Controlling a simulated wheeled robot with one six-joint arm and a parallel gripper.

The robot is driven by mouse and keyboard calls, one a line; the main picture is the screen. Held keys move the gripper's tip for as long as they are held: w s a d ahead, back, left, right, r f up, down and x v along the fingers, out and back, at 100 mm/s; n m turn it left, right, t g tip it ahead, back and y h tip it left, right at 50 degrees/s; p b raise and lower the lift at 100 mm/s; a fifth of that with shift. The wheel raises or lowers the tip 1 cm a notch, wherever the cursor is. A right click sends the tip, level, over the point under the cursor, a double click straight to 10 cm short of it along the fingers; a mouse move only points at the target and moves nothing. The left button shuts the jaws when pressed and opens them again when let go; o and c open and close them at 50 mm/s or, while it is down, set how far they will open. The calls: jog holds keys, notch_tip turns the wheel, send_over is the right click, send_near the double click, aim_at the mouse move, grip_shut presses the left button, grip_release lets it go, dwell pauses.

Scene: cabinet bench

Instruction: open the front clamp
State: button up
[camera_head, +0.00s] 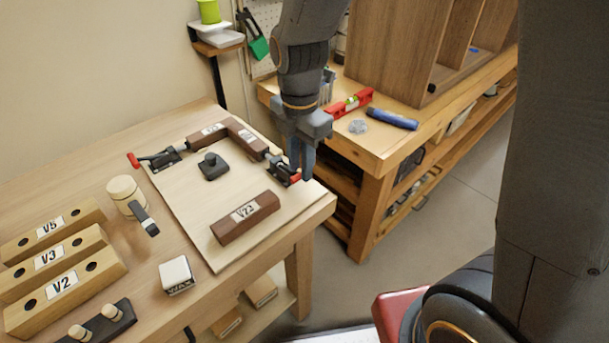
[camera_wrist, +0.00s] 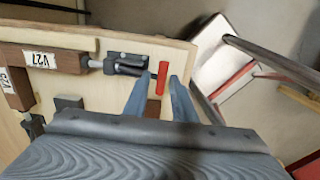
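A toggle clamp with a red handle (camera_head: 295,178) sits at the right edge of the light board, beside the end of a brown wooden block. In the wrist view its dark metal body (camera_wrist: 125,65) presses toward the block labelled V27, and its red grip (camera_wrist: 162,77) lies between the tips of my fingers. My gripper (camera_head: 301,168) is open, pointing down over this clamp; I cannot tell if the fingers touch the grip. A second clamp with a red handle (camera_head: 134,160) stands at the board's far left corner.
A loose brown block marked V23 (camera_head: 245,217) lies on the board (camera_head: 193,212) near the front. A dark knobbed piece (camera_head: 212,166) stands mid-board. A mallet (camera_head: 130,200) and wooden blocks (camera_head: 65,285) are at left. Another bench (camera_head: 385,150) stands behind at right, across a floor gap.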

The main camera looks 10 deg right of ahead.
jog(key=shift+s+d+f, duration=0.1)
jog(key=shift+s+f, duration=0.25)
jog(key=shift+f, duration=0.05)
jog(key=c, duration=0.4)
jog(key=shift+o, duration=0.2)
jog(key=shift+r, duration=0.15)
jog(key=shift+w+r+p, duration=0.25)
jog(key=shift+r+p, duration=0.15)
jog(key=shift+p, duration=0.15)
jog(key=shift+w+a+r, duration=0.2)
jog(key=shift+r, duration=0.15)
jog(key=shift+c, duration=1.1)
jog(key=shift+w, duration=0.1)
jog(key=shift+o, duration=0.4)
jog(key=shift+w+a+r+p, duration=0.1)
jog(key=shift+r+p, duration=0.05)
jog(key=shift+p, duration=0.15)
jog(key=shift+o, duration=0.7)
jog(key=shift+w+a+r+p, duration=0.3)
jog(key=shift+w+r+p, duration=0.15)
jog(key=shift+r+p, duration=0.2)
jog(key=shift+w+r, duration=0.1)
jog(key=shift+r, duration=0.05)
